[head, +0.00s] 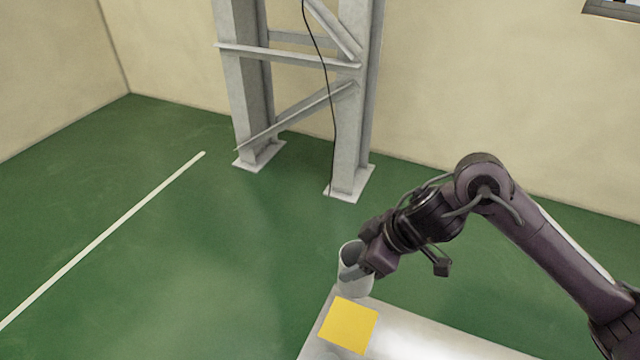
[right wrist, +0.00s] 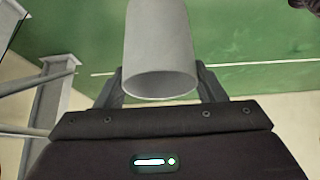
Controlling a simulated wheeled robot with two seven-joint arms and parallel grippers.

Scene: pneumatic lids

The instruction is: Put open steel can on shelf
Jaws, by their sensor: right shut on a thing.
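The open steel can (head: 356,280) is a light grey cylinder with an open top, at the far end of a pale surface in the head view. My right gripper (head: 352,271) is shut on the can near its upper part. In the right wrist view the can (right wrist: 160,45) sits between the two fingers of the gripper (right wrist: 160,88), its open rim facing the camera. I cannot tell whether the can's base touches the surface. My left gripper is not in view. No shelf can be made out for certain.
A pale surface (head: 405,335) with a yellow square (head: 348,325) lies under and beside the can. A grey steel frame (head: 350,130) stands by the back wall, with a dark cable hanging on it. The green floor (head: 190,250) is open to the left, with a white line.

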